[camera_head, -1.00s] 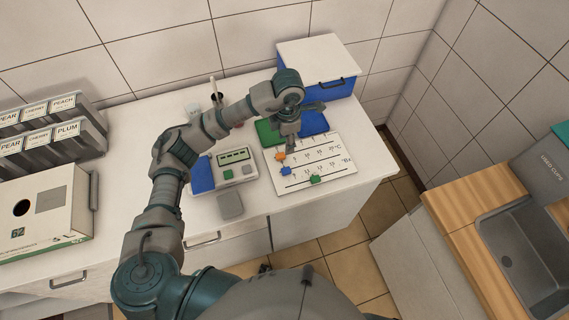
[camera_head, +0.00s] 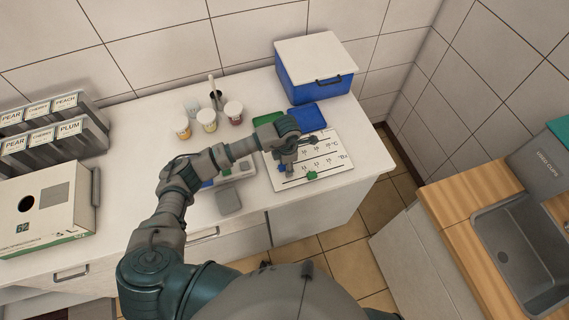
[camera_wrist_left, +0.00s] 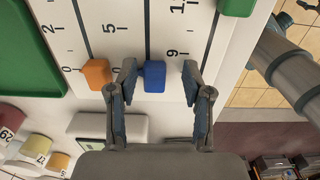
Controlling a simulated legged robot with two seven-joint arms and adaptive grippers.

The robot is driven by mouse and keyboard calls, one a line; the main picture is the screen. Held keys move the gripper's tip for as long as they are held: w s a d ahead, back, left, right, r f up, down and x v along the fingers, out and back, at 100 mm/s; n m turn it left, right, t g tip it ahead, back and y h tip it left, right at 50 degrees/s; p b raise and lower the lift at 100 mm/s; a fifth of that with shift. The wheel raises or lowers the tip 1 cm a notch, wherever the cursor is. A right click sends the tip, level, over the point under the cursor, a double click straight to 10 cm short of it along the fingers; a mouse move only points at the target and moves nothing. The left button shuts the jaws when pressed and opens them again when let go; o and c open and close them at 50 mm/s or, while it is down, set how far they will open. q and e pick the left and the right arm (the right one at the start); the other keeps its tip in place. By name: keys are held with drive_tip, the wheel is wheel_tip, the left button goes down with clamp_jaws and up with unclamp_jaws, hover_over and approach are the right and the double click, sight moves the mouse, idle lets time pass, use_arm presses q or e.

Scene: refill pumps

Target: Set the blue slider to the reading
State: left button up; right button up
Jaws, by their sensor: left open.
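The white scale board (camera_head: 335,172) lies on the counter with printed scales and coloured sliders. In the left wrist view the blue slider (camera_wrist_left: 154,77) sits on its dark track near the 0 end of its scale. My left gripper (camera_wrist_left: 158,82) is open, with one finger on each side of the blue slider and small gaps visible. In the head view this gripper (camera_head: 288,163) is low over the board and largely hides the blue slider. The orange slider (camera_wrist_left: 97,74) is just left of the left finger. The green slider (camera_wrist_left: 236,6) is at the upper right. My right gripper is out of view.
The display device (camera_head: 240,170) is partly covered by my arm, its reading hidden. A green tray (camera_head: 268,118) and a blue tray (camera_head: 307,117) lie behind the board. Several lidded cups (camera_head: 207,118) and a blue box (camera_head: 315,85) stand farther back.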

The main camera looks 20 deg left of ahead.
sight(296, 165)
use_arm(q)
drive_tip(key=shift+d, duration=0.2)
drive_tip(key=shift+a, duration=0.3)
drive_tip(key=c, duration=0.4)
drive_tip(key=shift+a, duration=0.35)
drive_tip(key=c, duration=0.4)
drive_tip(key=shift+a+f, duration=0.1)
drive_tip(key=shift+a, duration=0.4)
clamp_jaws()
drive_tip(key=shift+d, duration=0.25)
drive_tip(key=w+d+b, duration=0.1)
drive_tip(key=d, duration=0.2)
drive_tip(key=w+d+b, duration=0.1)
drive_tip(key=shift+w+d+f+b, duration=0.1)
drive_tip(key=shift+w+d+b, duration=0.05)
drive_tip(key=shift+w+b, duration=0.2)
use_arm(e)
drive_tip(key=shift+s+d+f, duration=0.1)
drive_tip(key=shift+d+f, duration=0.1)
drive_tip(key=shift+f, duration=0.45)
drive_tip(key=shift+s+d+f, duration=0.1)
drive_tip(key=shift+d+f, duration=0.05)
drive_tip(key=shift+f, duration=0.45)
